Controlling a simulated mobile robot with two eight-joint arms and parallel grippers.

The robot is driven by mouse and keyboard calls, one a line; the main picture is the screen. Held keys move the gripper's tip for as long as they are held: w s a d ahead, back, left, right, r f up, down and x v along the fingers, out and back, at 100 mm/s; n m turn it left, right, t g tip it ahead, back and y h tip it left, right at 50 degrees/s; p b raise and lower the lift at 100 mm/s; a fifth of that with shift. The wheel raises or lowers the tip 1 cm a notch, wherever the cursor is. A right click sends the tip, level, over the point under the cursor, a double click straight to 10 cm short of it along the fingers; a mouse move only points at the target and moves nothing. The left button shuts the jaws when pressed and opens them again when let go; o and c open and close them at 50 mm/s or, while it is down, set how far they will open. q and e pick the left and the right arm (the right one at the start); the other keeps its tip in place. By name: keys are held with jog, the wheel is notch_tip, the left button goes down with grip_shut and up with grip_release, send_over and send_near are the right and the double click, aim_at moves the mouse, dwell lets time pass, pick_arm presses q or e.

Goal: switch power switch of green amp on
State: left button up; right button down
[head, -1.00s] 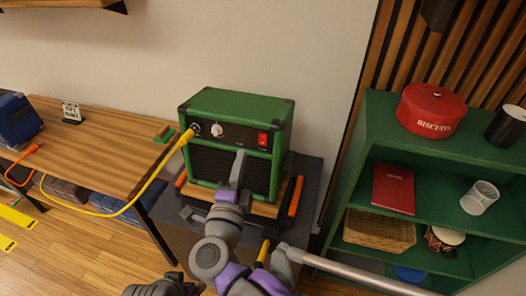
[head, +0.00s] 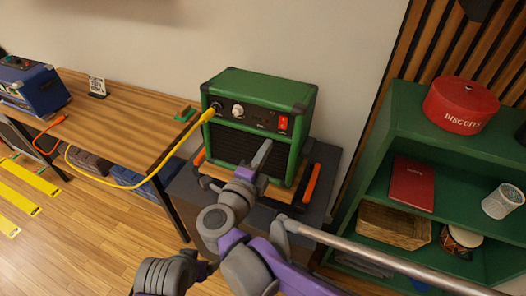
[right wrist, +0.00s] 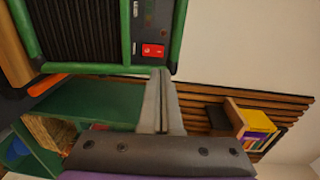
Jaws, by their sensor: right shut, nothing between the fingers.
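The green amp (head: 258,86) stands on a small dark stand. Its red power switch (head: 283,123) is at the right end of the black front panel, and which way it is rocked is too small to tell. A yellow cable plugs into the panel's left end. My right gripper (head: 265,149) is shut and empty in front of the amp's grille, below and left of the switch in the head view. In the right wrist view, the switch (right wrist: 153,50) shows just beyond the shut fingertips (right wrist: 160,72); contact is not visible. My left gripper is not in view.
A wooden bench (head: 130,112) is at left, with a blue amp (head: 35,88) on it. The yellow cable (head: 170,155) hangs between bench and green amp. A green shelf (head: 400,135) with a red biscuit tin (head: 460,105) stands at right. Orange handles (head: 311,183) flank the amp's base.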

aim_at(283, 118)
jog(key=x, duration=1)
jog(key=shift+p, duration=0.3)
jog(key=shift+w+d+r, duration=0.1)
jog(key=shift+w+r, duration=0.05)
jog(key=shift+w, duration=0.2)
jog(key=shift+s, duration=0.1)
